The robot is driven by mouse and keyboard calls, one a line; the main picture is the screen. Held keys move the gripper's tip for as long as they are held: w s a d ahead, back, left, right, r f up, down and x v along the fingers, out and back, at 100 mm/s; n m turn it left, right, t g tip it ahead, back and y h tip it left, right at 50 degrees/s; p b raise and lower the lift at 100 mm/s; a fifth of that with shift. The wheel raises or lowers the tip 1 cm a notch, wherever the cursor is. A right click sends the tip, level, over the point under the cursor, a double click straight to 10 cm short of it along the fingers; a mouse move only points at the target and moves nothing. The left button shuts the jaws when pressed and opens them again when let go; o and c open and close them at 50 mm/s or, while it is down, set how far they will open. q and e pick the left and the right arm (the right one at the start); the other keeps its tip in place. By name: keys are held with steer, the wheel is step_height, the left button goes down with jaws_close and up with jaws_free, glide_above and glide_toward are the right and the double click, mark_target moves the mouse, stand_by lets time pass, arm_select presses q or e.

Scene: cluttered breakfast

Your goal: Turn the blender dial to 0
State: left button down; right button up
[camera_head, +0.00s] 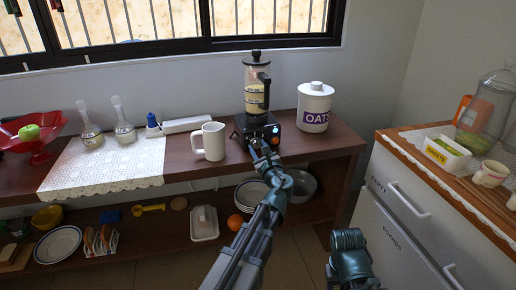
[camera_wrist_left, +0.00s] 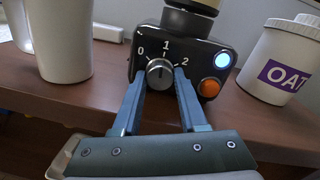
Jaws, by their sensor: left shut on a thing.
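The blender (camera_head: 257,88) stands upright on the brown counter, its black base (camera_wrist_left: 207,60) facing me. The grey dial (camera_wrist_left: 160,72) sits on the front of the base, between printed marks 0, 1 and 2. Its pale pointer line looks turned up, roughly toward the 1. My left gripper (camera_wrist_left: 160,80) is shut on the dial, one finger on each side; in the head view the gripper (camera_head: 259,147) covers the dial. A round blue-white light (camera_wrist_left: 223,60) and an orange button (camera_wrist_left: 209,88) are right of the dial.
A white mug (camera_head: 209,142) stands close left of the blender. A white oats canister (camera_head: 314,107) stands close right of it. The counter's front edge (camera_head: 180,178) is just below the base. Bowls and an orange (camera_head: 235,222) are on the lower shelf.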

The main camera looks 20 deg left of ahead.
arm_select(q)
steer(key=n, duration=0.5)
steer(key=shift+n, duration=2.2)
steer(key=shift+c, duration=2.2)
jaws_free()
steer(key=v, duration=1.4)
steer(key=shift+f, duration=0.1)
